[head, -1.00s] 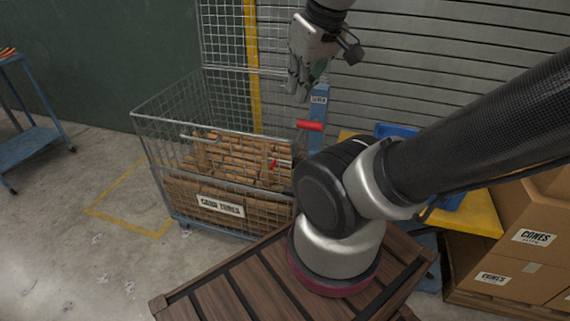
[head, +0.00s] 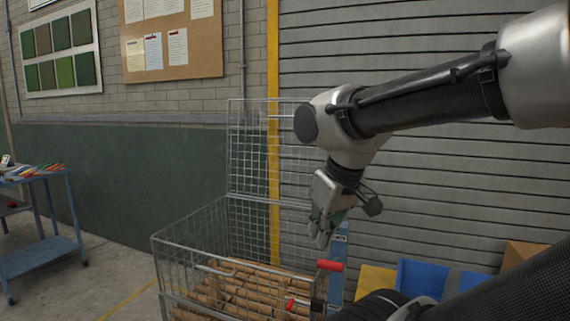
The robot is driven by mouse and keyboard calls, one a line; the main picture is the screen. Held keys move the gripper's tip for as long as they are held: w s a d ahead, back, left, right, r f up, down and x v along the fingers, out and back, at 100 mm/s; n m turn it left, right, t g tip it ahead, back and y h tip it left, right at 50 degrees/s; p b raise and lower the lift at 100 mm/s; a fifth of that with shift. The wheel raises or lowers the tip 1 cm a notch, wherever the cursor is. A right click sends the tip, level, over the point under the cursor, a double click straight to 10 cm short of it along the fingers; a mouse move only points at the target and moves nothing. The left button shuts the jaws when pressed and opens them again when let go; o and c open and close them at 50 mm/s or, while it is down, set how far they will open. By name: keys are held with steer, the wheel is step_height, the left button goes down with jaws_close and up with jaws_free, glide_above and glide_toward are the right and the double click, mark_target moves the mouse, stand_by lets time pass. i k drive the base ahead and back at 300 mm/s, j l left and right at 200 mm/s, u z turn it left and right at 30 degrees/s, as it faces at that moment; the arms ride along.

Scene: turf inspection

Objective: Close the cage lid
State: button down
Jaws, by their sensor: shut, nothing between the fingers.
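The wire cage (head: 188,252) stands open at the lower middle of the head view, with brown tube-like pieces (head: 235,290) inside. Its mesh lid (head: 250,150) stands upright at the back, above the rear wall, in front of the yellow post and grey shutter. My gripper (head: 320,240) points down near the cage's right rear side, to the right of the raised lid. It is shut and empty. A red handle (head: 330,265) shows just below its fingertips; I cannot tell whether they touch. The cage's lower part is out of the picture.
A blue post (head: 338,262) stands right of the cage, with blue bins (head: 425,280) beyond it. A blue cart (head: 42,245) stands at far left. Floor between cart and cage is clear. My arm covers the upper right.

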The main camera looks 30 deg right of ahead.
mark_target(276, 116)
steer(key=i+j+u, duration=0.2)
steer(key=i+j, duration=0.15)
steer(key=j, duration=0.3)
steer(key=i+j+u, duration=0.2)
steer(key=i+j, duration=0.15)
steer(key=j, duration=0.2)
steer(key=i+j+u, duration=0.2)
steer(key=i+j, duration=0.2)
steer(key=j, duration=0.15)
steer(key=i+j+u, duration=0.1)
steer(key=i, duration=0.8)
steer(key=i+j+u, duration=0.15)
steer(key=i, duration=0.8)
steer(key=i+l+z, duration=0.2)
steer(key=i+z, duration=0.2)
steer(key=i, duration=0.2)
steer(key=i+z, duration=0.45)
steer(key=i, duration=0.15)
steer(key=i+j+z, duration=0.25)
steer(key=i+z, duration=0.15)
steer(key=i, duration=0.2)
steer(key=i+z, duration=0.6)
steer(key=z, duration=0.15)
steer(key=i+j+z, duration=0.15)
steer(key=i+z, duration=0.25)
steer(key=i+j+z, duration=0.2)
steer(key=z, duration=0.2)
